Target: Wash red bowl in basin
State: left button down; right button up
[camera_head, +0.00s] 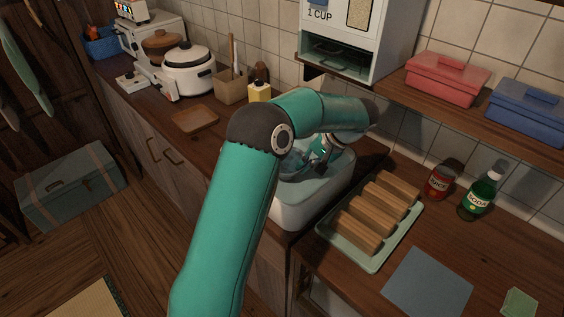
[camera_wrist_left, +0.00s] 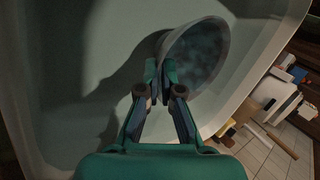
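The white basin (camera_head: 292,214) is set in the counter, partly hidden by my left arm. My left gripper (camera_head: 318,152) reaches down into it. In the left wrist view, a round bowl (camera_wrist_left: 205,52) lies tilted inside the basin (camera_wrist_left: 85,45). Its inside looks mottled grey-blue; no red shows on it. The left gripper's fingertips (camera_wrist_left: 160,72) are close together at the bowl's near rim, one on each side of it, and look shut on it. In the head view the bowl is mostly hidden by the arm. My right gripper is in neither view.
A green tray (camera_head: 372,268) with several wooden rolls or blocks stands right of the basin. Beyond are a red juice bottle (camera_head: 441,180) and a green soda bottle (camera_head: 480,193). A dispenser (camera_head: 345,40) hangs above the basin's back.

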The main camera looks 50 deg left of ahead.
pick_arm(q)
jog(key=shift+s+a+p, duration=0.15)
jog(key=shift+a+p, duration=0.05)
jog(key=shift+a, duration=1.05)
jog(key=shift+s+a+p, duration=0.15)
jog(key=shift+a+p, duration=0.05)
jog(key=shift+a, duration=1.05)
jog(key=shift+d, duration=0.15)
jog(key=shift+w+d+b, duration=0.15)
jog(key=shift+d+b, duration=0.1)
jog(key=shift+d, duration=0.95)
jog(key=shift+w+d+b, duration=0.15)
jog(key=shift+d+b, duration=0.05)
jog(key=shift+d, duration=1)
jog(key=shift+a, duration=0.1)
jog(key=shift+s+a+p, duration=0.15)
jog(key=shift+a+p, duration=0.05)
jog(key=shift+a, duration=1)
jog(key=shift+s+a+p, duration=0.1)
jog(key=shift+a+p, duration=0.1)
jog(key=shift+a, duration=1)
jog(key=shift+d, duration=0.15)
